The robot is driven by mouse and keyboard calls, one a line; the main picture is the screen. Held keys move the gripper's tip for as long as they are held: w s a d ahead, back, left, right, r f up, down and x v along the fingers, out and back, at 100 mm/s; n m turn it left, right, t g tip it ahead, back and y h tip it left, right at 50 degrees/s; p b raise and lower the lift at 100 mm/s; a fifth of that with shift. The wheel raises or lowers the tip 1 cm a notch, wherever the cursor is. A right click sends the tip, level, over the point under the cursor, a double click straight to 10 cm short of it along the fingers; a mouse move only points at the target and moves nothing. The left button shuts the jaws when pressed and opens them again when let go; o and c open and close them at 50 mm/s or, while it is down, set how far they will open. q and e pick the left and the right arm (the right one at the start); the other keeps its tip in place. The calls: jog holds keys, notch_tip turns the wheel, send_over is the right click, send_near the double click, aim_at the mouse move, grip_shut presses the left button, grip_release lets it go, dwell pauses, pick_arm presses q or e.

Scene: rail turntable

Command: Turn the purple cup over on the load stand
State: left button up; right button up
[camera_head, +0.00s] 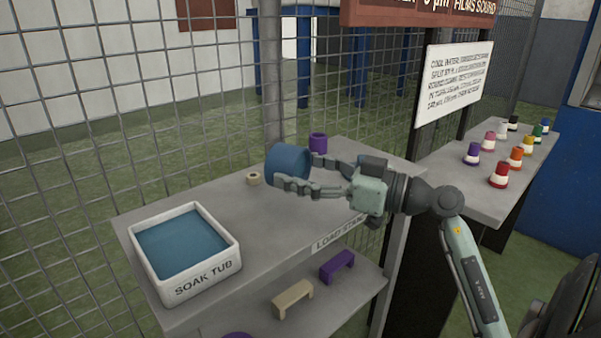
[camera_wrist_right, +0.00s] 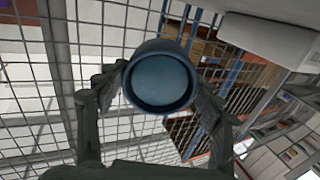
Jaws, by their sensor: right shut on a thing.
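My right gripper (camera_head: 300,175) is shut on a blue cup (camera_head: 287,163), which lies tipped on its side between the fingers, apparently just above the load stand (camera_head: 290,220). In the right wrist view the blue cup (camera_wrist_right: 160,77) shows a round rim with a paler blue disc inside, between the fingertips of the right gripper (camera_wrist_right: 161,85). A small purple cup-like cylinder (camera_head: 318,143) stands on the load stand behind the gripper, apart from it, with a dark round top. My left gripper is not in view.
A white soak tub (camera_head: 207,276) with blue liquid stands on the left of the stand. A small beige ring (camera_head: 253,179) sits near the held cup. Purple (camera_head: 337,265) and beige (camera_head: 293,297) bridge-shaped pieces are on the lower shelf. Wire mesh (camera_head: 190,130) runs behind.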

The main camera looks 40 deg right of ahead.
aim_at(301, 215)
jog(key=shift+f, duration=0.5)
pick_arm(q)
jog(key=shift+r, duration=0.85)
pick_arm(e)
jog(key=shift+f, duration=1.7)
jog(key=shift+f, duration=0.5)
jog(key=o, duration=1.3)
jog(key=shift+o, duration=0.2)
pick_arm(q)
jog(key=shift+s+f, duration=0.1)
pick_arm(e)
jog(key=v, duration=1.2)
